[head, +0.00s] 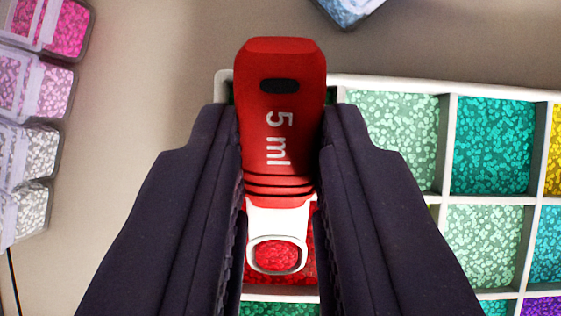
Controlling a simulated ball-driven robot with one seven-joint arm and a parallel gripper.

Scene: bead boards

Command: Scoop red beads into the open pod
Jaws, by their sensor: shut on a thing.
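My gripper (280,150) is shut on the red handle of a scoop (290,95) marked "5 ml", one dark finger on each side. The scoop's white bowl (250,222) points toward the bottom of the picture. Red beads show inside its rim. Around and below the bowl is a compartment of red beads (305,285) in the bead tray, partly hidden by the fingers and scoop. I cannot tell whether the bowl touches those beads or is above them. I cannot make out an empty open pod in this view.
The white-walled tray (390,82) spreads right with green, teal, yellow, blue and purple beads. Several clear pods of pink (65,25), pale pink (58,92) and white beads (35,205) line the left edge. A blue-bead pod (347,10) is cut off at top. Bare table lies between.

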